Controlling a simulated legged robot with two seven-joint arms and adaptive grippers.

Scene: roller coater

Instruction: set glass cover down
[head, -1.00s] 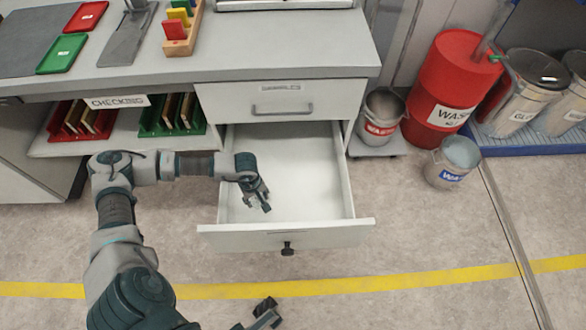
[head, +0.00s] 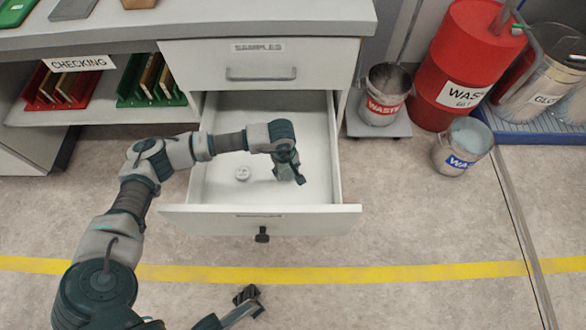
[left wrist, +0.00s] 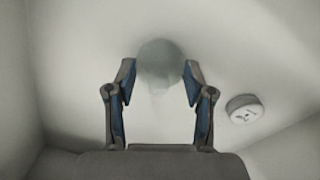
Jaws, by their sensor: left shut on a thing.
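The glass cover (left wrist: 158,62) shows in the left wrist view as a round, greyish, see-through shape between the fingertips of my left gripper (left wrist: 158,80). The gripper is shut on it. In the head view my left gripper (head: 292,176) is inside the open white drawer (head: 318,150), toward its right side and pointing down. The cover is hard to make out there. I cannot tell whether the cover touches the drawer floor. My right gripper (head: 247,300) shows at the bottom of the head view, over the floor and away from the drawer; its jaw state is unclear.
A small white round piece (head: 242,174) lies in the drawer left of my left gripper, also in the left wrist view (left wrist: 244,108). The drawer front and side walls stand around the gripper. A waste bucket (head: 462,147) and red drum (head: 466,70) stand right.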

